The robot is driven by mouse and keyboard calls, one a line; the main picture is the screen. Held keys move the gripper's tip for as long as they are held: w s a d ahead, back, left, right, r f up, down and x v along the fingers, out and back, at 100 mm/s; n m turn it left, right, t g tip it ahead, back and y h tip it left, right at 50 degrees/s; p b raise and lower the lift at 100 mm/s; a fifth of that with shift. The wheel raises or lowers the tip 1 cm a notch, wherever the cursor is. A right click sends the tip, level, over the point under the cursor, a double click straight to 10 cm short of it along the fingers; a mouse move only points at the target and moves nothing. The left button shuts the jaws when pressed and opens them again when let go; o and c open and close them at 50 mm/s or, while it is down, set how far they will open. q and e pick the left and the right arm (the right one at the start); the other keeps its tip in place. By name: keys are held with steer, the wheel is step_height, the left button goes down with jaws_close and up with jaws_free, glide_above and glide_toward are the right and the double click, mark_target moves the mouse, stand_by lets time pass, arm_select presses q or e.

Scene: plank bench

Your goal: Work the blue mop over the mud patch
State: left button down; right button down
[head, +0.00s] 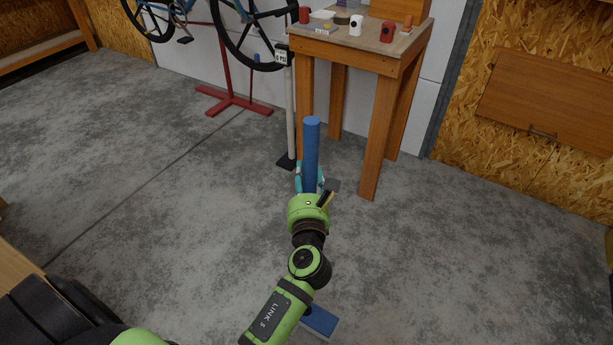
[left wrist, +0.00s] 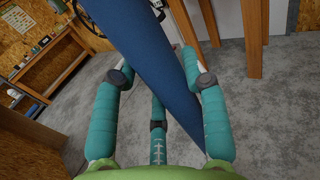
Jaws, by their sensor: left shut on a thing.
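The blue mop's handle (head: 311,145) stands nearly upright in the middle of the head view. My left gripper (head: 311,180) is shut on this handle, with teal fingers on both sides of it. In the left wrist view the handle (left wrist: 140,45) runs slantwise between the fingers of my gripper (left wrist: 165,75). Low in the head view, a flat blue mop head (head: 320,322) shows near the floor, partly hidden by my left arm. I cannot tell whether it touches the floor. No mud patch shows in either view. My right gripper is not in view.
A wooden table (head: 355,48) with cups and small items stands behind the handle. A pale floor pump (head: 290,110) stands left of the table. A bike on a red stand (head: 232,98) is further left. The grey floor (head: 480,260) is clear at right.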

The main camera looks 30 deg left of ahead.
mark_target(306, 191)
arm_select(q)
steer(key=shift+f+b, duration=1)
steer(key=shift+f, duration=0.4)
steer(key=shift+f+b, duration=0.5)
steer(key=shift+f, duration=0.15)
steer(key=shift+s+f, duration=0.2)
